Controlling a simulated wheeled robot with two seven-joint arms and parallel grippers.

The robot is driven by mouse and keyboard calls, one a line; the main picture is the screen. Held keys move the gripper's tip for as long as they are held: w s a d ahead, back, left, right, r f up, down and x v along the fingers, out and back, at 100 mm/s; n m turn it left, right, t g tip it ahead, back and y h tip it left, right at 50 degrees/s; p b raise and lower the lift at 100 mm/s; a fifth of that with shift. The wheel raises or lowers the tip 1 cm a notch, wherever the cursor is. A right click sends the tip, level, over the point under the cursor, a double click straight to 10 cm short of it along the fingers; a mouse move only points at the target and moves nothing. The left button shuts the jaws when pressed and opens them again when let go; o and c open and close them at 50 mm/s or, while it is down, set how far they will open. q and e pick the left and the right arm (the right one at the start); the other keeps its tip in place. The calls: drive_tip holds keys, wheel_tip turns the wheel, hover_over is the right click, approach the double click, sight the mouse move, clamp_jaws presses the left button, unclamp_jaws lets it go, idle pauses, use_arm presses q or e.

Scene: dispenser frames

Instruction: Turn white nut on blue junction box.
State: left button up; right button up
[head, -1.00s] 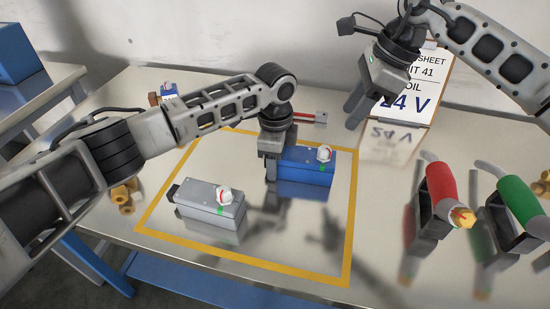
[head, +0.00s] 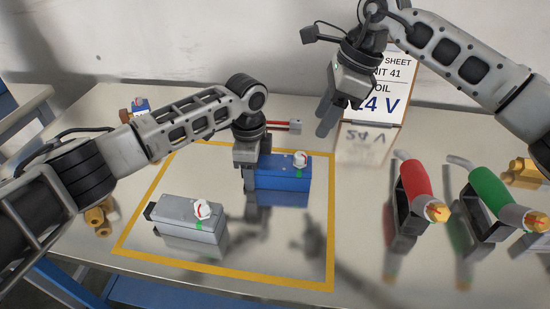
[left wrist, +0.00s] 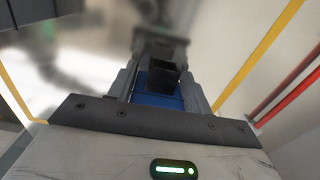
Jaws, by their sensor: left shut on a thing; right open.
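The blue junction box (head: 283,172) lies inside the yellow outline on the table. Its white nut (head: 301,159), with a red mark, sits on top near the right end; a green mark shows beside it. My left gripper (head: 248,182) is shut on the box's left end. In the left wrist view the fingers (left wrist: 166,88) flank the blue box (left wrist: 158,99) and its black end piece. My right gripper (head: 326,123) is open and empty, up and to the right of the box, apart from the nut.
A grey box (head: 188,218) with its own white nut (head: 202,210) lies nearer, front left. A sheet on a stand (head: 385,95) is behind my right gripper. Red (head: 416,182) and green (head: 490,192) handled tools stand at right. Brass fittings (head: 98,219) lie at left.

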sight(301, 154)
drive_tip(key=s+r+m+t+h, duration=0.1)
drive_tip(key=s+r+m+t, duration=0.2)
drive_tip(key=m, duration=0.7)
drive_tip(key=x, duration=1.2)
drive_tip(key=shift+s+a+f, duration=0.15)
drive_tip(key=shift+a+f, duration=0.15)
drive_tip(key=shift+f, duration=0.05)
drive_tip(key=shift+t, duration=0.3)
drive_tip(key=c, duration=1)
